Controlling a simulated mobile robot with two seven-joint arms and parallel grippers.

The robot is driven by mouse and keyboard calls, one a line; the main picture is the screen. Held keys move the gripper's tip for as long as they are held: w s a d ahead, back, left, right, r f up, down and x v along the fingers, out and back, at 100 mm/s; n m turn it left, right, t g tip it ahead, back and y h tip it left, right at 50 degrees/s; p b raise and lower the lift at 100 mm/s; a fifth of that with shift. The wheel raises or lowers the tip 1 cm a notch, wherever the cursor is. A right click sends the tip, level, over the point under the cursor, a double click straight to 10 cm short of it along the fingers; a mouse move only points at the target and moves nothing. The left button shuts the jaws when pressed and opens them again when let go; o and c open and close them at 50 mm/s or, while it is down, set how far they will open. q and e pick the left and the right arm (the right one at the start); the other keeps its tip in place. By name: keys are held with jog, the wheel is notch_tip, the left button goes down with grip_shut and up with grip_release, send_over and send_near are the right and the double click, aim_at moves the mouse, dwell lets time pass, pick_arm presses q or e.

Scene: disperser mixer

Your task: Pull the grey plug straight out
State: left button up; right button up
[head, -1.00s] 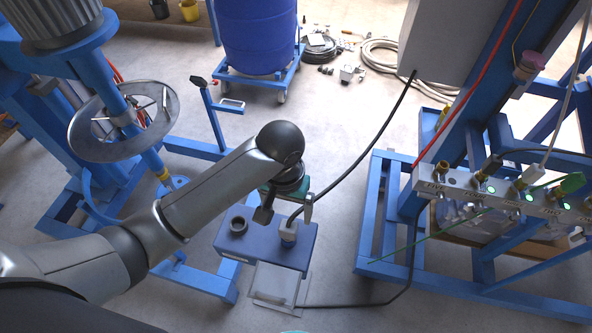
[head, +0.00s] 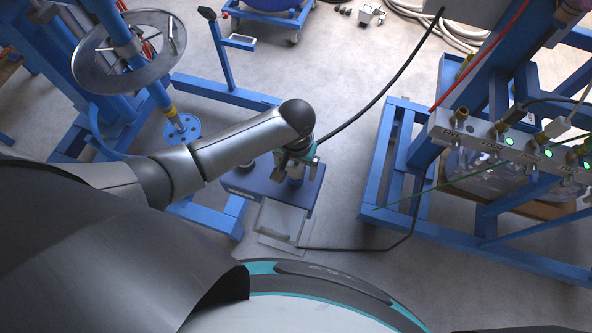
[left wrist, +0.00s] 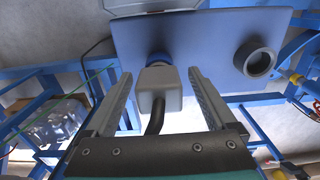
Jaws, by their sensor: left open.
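The grey plug (left wrist: 160,86) sits in a socket with a blue collar (left wrist: 158,59) on the blue box (left wrist: 205,38). A black cable (left wrist: 155,117) runs from its near end. My left gripper (left wrist: 160,74) is open, with one finger on each side of the plug and a gap visible on both sides. In the head view my left gripper (head: 296,158) is over the blue box (head: 240,182) and largely hides the plug. My right gripper is not in view.
An empty round grey socket (left wrist: 257,62) is beside the plug on the box. A pale plate (head: 282,221) lies in front of the box. A blue frame with a valve panel (head: 500,142) stands at right, a blue stand with a mixing ring (head: 128,50) at left.

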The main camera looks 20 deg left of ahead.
pick_arm(q)
jog(key=shift+f, duration=0.85)
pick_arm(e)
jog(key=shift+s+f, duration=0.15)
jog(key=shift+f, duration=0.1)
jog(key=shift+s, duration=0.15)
pick_arm(q)
grip_shut()
jog(key=c, duration=0.6)
grip_release()
grip_shut()
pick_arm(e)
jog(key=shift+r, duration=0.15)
